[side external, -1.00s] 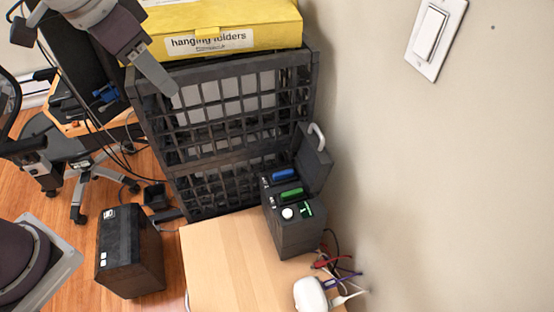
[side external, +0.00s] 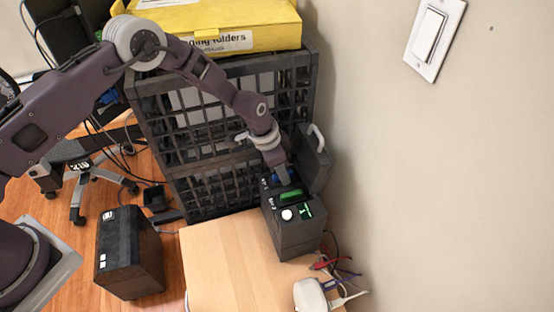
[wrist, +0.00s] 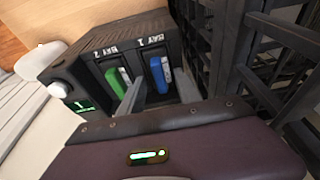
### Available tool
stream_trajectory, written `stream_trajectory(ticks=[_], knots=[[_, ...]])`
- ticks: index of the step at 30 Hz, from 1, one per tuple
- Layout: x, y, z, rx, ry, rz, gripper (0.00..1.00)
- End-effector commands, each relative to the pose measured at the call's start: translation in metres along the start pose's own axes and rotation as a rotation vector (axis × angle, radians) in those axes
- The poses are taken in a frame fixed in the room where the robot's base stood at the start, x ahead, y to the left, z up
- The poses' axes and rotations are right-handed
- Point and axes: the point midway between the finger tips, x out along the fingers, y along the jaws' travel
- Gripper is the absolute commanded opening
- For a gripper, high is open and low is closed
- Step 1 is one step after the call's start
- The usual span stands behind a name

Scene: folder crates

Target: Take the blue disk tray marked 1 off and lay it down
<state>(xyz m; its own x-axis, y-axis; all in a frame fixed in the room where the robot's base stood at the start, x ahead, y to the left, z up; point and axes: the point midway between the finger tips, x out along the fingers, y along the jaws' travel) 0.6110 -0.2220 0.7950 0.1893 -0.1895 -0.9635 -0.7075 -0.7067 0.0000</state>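The blue disk tray (wrist: 160,73) sits in the slot labelled bay 1 of a black disk unit (wrist: 85,60). In the side external view the unit (side external: 290,240) stands on a wooden table, and the blue tray is mostly hidden by my gripper. My gripper (side external: 282,178) is at the top of the unit, over the blue tray. In the wrist view my gripper (wrist: 160,90) is open, with one grey finger on each side of the blue tray's front. Whether the fingers touch it cannot be told. A green tray (wrist: 117,83) sits beside it in bay 2.
A black mesh crate (side external: 215,190) is close behind, carrying a yellow folder box (side external: 210,20). The light wooden table top (side external: 225,265) is clear at left. A white plug (side external: 310,294) lies in front.

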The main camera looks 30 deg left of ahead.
Motion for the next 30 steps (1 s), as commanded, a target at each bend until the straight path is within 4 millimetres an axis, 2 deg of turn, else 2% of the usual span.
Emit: stream_trajectory(ticks=[3,10,16,30], knots=[[0.0077,0.0004,0.0002,0.0,0.0,0.0,0.4],[0.008,0.0001,0.0,0.0,0.0,0.0,0.38],[0.0078,0.0001,0.0001,0.0,0.0,0.0,0.0],[0.0075,-0.0001,0.0002,-0.001,-0.001,0.0,0.0]])
